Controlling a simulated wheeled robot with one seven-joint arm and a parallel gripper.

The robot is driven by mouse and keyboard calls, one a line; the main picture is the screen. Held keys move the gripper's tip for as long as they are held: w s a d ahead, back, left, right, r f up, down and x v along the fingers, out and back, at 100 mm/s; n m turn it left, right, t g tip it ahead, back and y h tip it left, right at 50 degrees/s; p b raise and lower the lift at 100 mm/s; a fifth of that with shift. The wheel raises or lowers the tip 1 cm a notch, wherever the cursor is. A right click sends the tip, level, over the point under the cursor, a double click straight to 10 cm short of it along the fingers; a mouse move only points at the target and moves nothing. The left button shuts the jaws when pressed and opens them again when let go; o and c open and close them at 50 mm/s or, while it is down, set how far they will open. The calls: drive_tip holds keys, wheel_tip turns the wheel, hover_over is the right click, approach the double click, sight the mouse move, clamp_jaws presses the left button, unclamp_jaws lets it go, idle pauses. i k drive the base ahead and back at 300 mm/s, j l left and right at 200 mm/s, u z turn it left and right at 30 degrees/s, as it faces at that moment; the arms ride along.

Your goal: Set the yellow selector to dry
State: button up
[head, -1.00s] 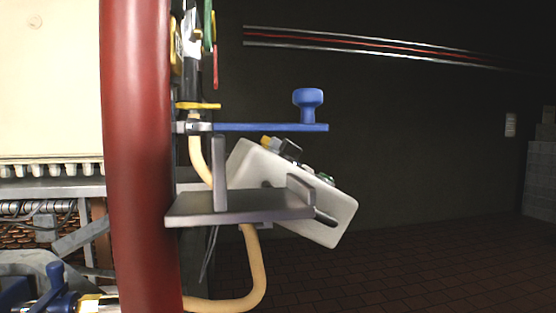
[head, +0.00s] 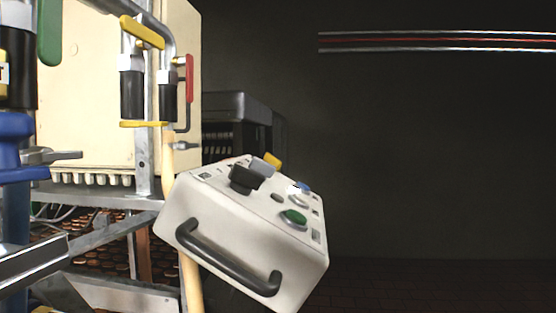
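A white tilted control box (head: 205,215) stands near the middle of the head view. A small yellow piece, which looks like the yellow selector (head: 273,160), shows at the box's far top edge. It is partly hidden behind a grey knob (head: 261,167), and I cannot read its setting or any "dry" label. A black knob (head: 241,180) is nearer, with a green button (head: 293,217) to its right.
A dark bar handle (head: 228,263) runs along the box's near face. A beige pipe (head: 192,285) passes below the box. Valves with yellow (head: 141,31) and red (head: 189,80) handles are at the upper left. The right side looks open before a dark wall (head: 440,150).

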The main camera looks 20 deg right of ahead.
sight(269, 158)
drive_tip(key=l, duration=0.15)
drive_tip(key=i+l+u, duration=0.15)
drive_tip(key=l, duration=0.25)
drive_tip(key=i+l+u, duration=0.1)
drive_tip(key=i+l, duration=0.25)
drive_tip(key=i+l+u, duration=0.15)
drive_tip(key=l, duration=0.3)
drive_tip(key=i+l+u, duration=0.1)
drive_tip(key=i+l, duration=0.2)
drive_tip(key=l, duration=0.15)
drive_tip(key=i+l+u, duration=0.15)
drive_tip(key=l, duration=0.35)
drive_tip(key=i+l+u, duration=0.1)
drive_tip(key=l, duration=0.35)
drive_tip(key=i+l+u, duration=0.15)
drive_tip(key=l, duration=0.4)
drive_tip(key=i+l+u, duration=0.1)
drive_tip(key=l, duration=0.4)
drive_tip(key=i, duration=0.1)
